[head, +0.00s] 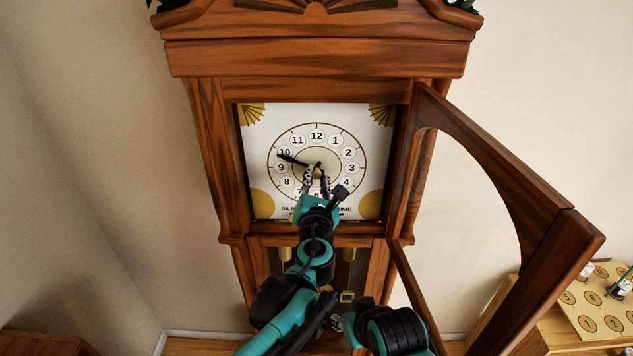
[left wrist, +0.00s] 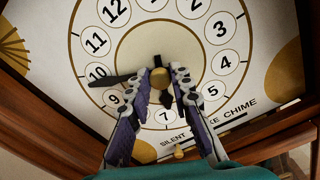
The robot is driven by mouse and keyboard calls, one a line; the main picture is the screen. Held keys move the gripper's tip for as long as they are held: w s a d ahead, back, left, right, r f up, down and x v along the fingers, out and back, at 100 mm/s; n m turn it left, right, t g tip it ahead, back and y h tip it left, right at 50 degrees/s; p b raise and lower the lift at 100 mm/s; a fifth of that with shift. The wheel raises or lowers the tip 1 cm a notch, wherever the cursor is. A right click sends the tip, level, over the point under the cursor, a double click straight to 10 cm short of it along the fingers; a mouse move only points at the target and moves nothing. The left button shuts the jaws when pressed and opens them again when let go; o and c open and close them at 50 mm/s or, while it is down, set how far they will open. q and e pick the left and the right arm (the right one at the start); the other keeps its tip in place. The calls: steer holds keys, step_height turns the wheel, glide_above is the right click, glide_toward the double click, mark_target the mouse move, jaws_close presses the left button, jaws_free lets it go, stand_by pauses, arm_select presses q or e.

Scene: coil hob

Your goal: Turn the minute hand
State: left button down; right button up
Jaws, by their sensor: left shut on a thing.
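The clock face (head: 262,125) is white with a black-numbered ring and a gold centre disc. The long black minute hand (head: 291,159) points to the 10; it also shows in the left wrist view (left wrist: 112,80). A shorter black hand (left wrist: 167,99) points towards the 7. My left gripper (head: 318,176) is at the middle of the face, its two fingers either side of a gold centre knob (left wrist: 161,79), and looks shut on it. The minute hand lies outside the fingers, to the left. My right arm shows at the bottom; its gripper's fingers are unclear.
The wooden clock case (head: 212,150) frames the face. Its glazed door (head: 565,240) hangs open to the right. A table (head: 560,320) with a numbered mat (head: 597,311) and small bottles stands at the lower right. The left wall side is clear.

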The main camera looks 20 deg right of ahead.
arm_select(q)
steer(key=m+b, duration=0.1)
steer(key=m, duration=0.4)
steer(key=shift+m, duration=0.4)
steer(key=m+b, duration=0.1)
steer(key=m, duration=0.4)
steer(key=shift+d+f+m, duration=0.1)
steer(key=shift+m, duration=0.2)
steer(key=shift+m, duration=0.3)
steer(key=c, duration=1.3)
jaws_free()
steer(key=shift+s, duration=0.1)
steer(key=shift+c, duration=0.2)
steer(key=v, duration=1.2)
